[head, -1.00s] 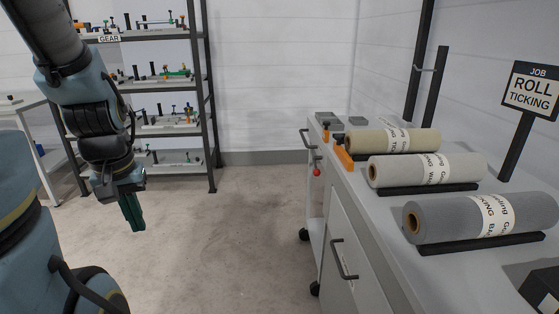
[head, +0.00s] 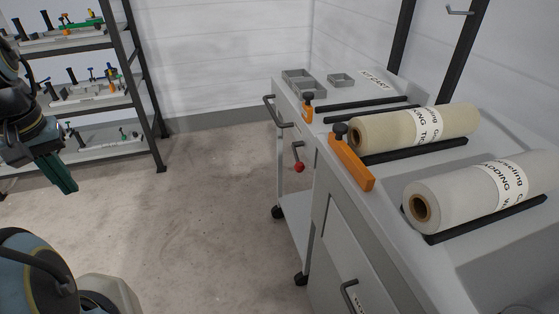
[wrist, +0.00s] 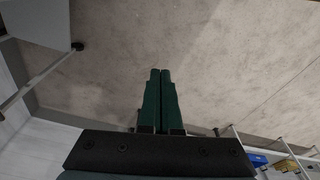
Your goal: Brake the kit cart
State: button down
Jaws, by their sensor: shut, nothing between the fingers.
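The kit cart (head: 294,204) stands at the far end of the grey bench in the head view, a light grey frame on dark casters. Its dark push handle (head: 270,112) sticks out at the left of its top. A lever with a red ball knob (head: 299,167) hangs below the handle on the cart's near side. One caster (head: 278,212) and another nearer caster (head: 301,279) rest on the floor. My gripper (head: 66,187) is at the left, shut and empty, well apart from the cart. In the wrist view its green fingers (wrist: 160,75) are together above bare floor.
The bench (head: 470,265) fills the right, with a cream roll (head: 395,132), a pale grey roll (head: 450,197) and orange clamps (head: 352,165). Grey trays (head: 303,80) lie on the cart top. A shelf rack (head: 150,100) stands at back left. The floor (head: 200,220) between is clear.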

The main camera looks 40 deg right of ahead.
jog(key=d+f+g+h+b, duration=0.5)
jog(key=d+f+g+b, duration=0.5)
jog(key=d+f, duration=0.8)
jog(key=w+d+f+g+h+b, duration=0.1)
jog(key=d+h+b, duration=0.4)
jog(key=d, duration=0.5)
jog(key=w+d+f+n+g+h+b, duration=0.1)
jog(key=w+d+f+h+b, duration=0.3)
jog(key=d, duration=0.6)
jog(key=g+h+b, duration=0.1)
jog(key=h+b, duration=0.1)
jog(key=b, duration=0.1)
jog(key=shift+w+d+f+n, duration=0.15)
jog(key=shift+f+n, duration=0.1)
jog(key=shift+n, duration=0.05)
